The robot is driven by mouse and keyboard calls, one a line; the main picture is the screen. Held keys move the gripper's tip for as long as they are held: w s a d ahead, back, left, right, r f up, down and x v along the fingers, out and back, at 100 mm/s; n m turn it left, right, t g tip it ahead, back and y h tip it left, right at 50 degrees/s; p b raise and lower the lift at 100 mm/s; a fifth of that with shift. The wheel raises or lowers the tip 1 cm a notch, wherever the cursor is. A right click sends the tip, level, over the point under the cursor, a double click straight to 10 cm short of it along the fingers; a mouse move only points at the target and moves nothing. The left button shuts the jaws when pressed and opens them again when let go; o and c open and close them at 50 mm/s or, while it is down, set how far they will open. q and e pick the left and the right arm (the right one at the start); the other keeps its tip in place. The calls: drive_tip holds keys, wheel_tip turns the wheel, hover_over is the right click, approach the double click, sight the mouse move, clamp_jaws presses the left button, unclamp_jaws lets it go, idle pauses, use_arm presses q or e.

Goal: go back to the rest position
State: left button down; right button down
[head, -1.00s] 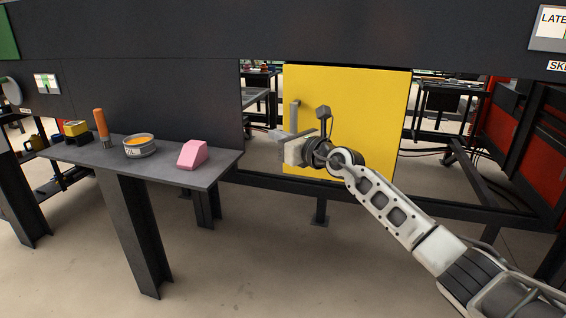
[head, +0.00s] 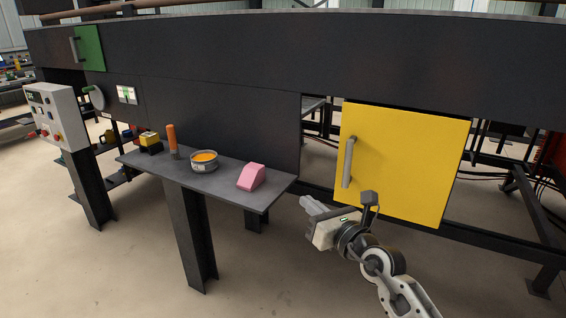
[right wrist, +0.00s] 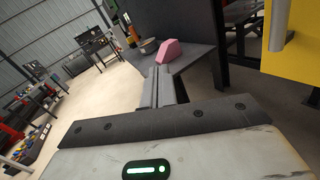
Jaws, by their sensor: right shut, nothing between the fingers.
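My right gripper (head: 312,204) is in the head view, in front of the yellow door and just right of the shelf's front corner. Its fingers are shut with nothing between them; they also show in the right wrist view (right wrist: 162,88). The yellow door (head: 408,165) carries a grey vertical handle (head: 348,162), and the gripper is apart from it. My left gripper is not in view.
A dark shelf (head: 225,185) at left holds a pink block (head: 251,177), a tin with orange contents (head: 204,161), an orange-handled tool (head: 172,140) and a yellow-black item (head: 150,142). A control box (head: 55,117) stands far left. Floor in front is open.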

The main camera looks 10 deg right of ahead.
drive_tip(key=s+d+f+n+g+h, duration=0.1)
drive_tip(key=s+f+n+g+h, duration=0.1)
drive_tip(key=s+f+n, duration=1.1)
drive_tip(key=s+d+f+n+g+h, duration=0.1)
drive_tip(key=s+f+n+g+h, duration=0.2)
drive_tip(key=s+f+n, duration=1)
drive_tip(key=s+n+g, duration=0.1)
drive_tip(key=s+n, duration=0.3)
drive_tip(key=n, duration=0.5)
drive_tip(key=shift+f+g, duration=0.2)
drive_tip(key=shift+g, duration=0.1)
drive_tip(key=shift+s, duration=0.15)
